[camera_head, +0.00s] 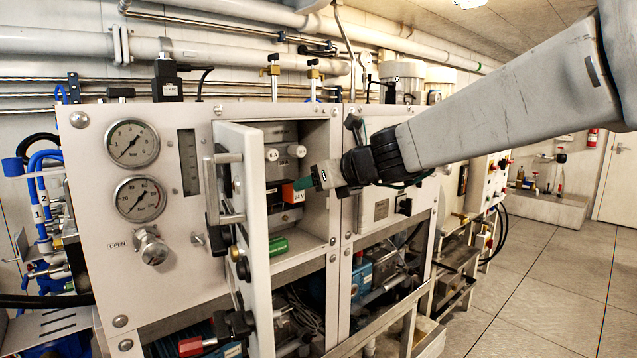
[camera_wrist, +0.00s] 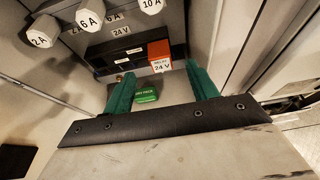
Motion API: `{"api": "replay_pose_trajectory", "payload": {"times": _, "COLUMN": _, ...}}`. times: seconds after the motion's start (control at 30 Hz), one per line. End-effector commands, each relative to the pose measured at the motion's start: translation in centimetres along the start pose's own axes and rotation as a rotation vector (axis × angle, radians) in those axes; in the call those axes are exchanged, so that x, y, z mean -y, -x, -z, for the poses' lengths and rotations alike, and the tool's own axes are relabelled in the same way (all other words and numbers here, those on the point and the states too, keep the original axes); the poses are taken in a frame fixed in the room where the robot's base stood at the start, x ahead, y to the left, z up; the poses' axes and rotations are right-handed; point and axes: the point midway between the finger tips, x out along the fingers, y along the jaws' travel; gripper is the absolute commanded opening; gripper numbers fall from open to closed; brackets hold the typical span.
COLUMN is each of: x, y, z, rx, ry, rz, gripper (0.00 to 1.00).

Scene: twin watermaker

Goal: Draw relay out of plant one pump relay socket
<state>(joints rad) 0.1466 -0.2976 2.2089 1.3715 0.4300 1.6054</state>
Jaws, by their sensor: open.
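In the wrist view the relay appears between the fingertips, nearer the right one. In the head view my gripper (camera_head: 304,185) is just right of the relay. I cannot tell whether a finger touches it. The relay's seat in the socket is hidden.
The cabinet door (camera_head: 242,210) stands open left of the relay. White knobs (camera_wrist: 90,19) marked in amps sit above it. A green pack (camera_wrist: 146,93) lies below on the cabinet floor. The cabinet's right wall is close to my gripper.

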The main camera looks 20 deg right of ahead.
Motion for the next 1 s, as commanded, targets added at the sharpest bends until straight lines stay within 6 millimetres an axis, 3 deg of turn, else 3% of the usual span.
{"api": "replay_pose_trajectory", "payload": {"times": 0.43, "x": -0.1, "y": -6.2, "z": 0.1, "rx": -0.002, "ry": 0.000, "rz": -0.003, "gripper": 0.58}}
{"api": "replay_pose_trajectory", "payload": {"times": 0.87, "x": -0.1, "y": -7.3, "z": 0.1, "rx": -0.001, "ry": 0.002, "rz": -0.002, "gripper": 0.58}}
{"api": "replay_pose_trajectory", "payload": {"times": 1.0, "x": -0.1, "y": -7.3, "z": 0.1, "rx": -0.001, "ry": 0.003, "rz": -0.002, "gripper": 0.22}}
